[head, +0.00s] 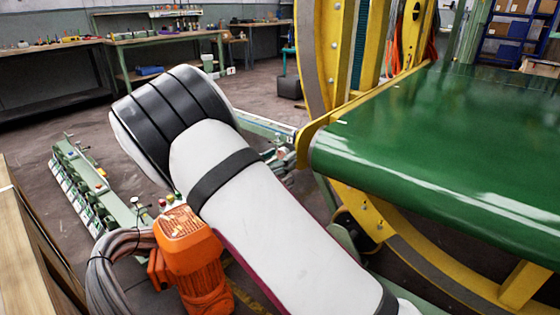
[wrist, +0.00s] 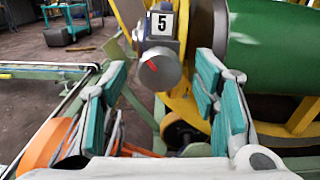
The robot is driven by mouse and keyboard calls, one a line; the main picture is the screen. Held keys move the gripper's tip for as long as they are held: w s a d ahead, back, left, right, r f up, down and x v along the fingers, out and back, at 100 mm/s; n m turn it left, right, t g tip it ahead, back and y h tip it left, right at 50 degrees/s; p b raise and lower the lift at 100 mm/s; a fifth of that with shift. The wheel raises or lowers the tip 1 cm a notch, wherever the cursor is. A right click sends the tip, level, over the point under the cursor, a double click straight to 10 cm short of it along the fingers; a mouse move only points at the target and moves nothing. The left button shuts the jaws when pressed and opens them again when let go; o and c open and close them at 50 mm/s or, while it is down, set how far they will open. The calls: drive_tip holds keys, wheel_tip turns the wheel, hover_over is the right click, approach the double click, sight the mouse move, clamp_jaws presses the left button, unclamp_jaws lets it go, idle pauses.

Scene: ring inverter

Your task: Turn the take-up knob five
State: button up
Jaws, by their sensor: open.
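The take-up knob (wrist: 160,69) is a round grey knob with a red mark on its face, in the upper middle of the wrist view. Nothing is between the pads, and the knob appears beyond the fingertips; I cannot tell the exact gap. In the head view my white arm reaches away, and the knob and gripper are hidden.
A green conveyor belt (head: 450,150) and a yellow ring frame (head: 318,60) stand at the right. An orange motor (head: 188,255) with grey cables (head: 110,270) is close to my arm's left. A green rail unit (head: 85,185) lies further left. Workbenches (head: 165,40) stand at the back.

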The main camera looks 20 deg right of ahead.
drive_tip(key=shift+w+d, duration=0.25)
drive_tip(key=shift+c, duration=0.6)
drive_tip(key=c, duration=1.1)
drive_tip(key=shift+o, duration=0.2)
drive_tip(key=shift+m, duration=2.5)
drive_tip(key=o, duration=1.2)
